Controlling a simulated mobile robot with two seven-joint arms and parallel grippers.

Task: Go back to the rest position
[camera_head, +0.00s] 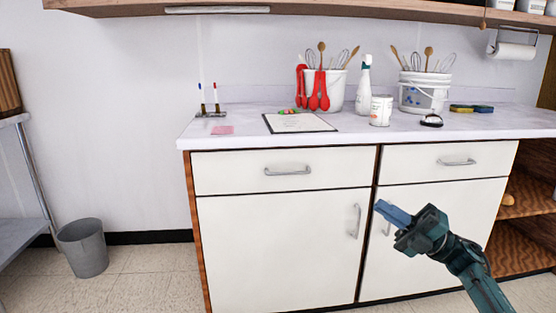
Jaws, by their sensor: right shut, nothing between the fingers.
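My right gripper (382,209) comes in from the lower right on a dark teal arm. Its blue fingers are together with nothing between them. It is in front of the white cabinet doors (280,245), below the counter's front edge, and points to the upper left. My left gripper does not show in the head view.
The counter (240,133) holds a white bucket of utensils with red tongs (313,95), a second bucket (424,97), a spray bottle (363,90), a can (381,111) and a clipboard (298,123). A grey bin (83,250) stands on the floor at left.

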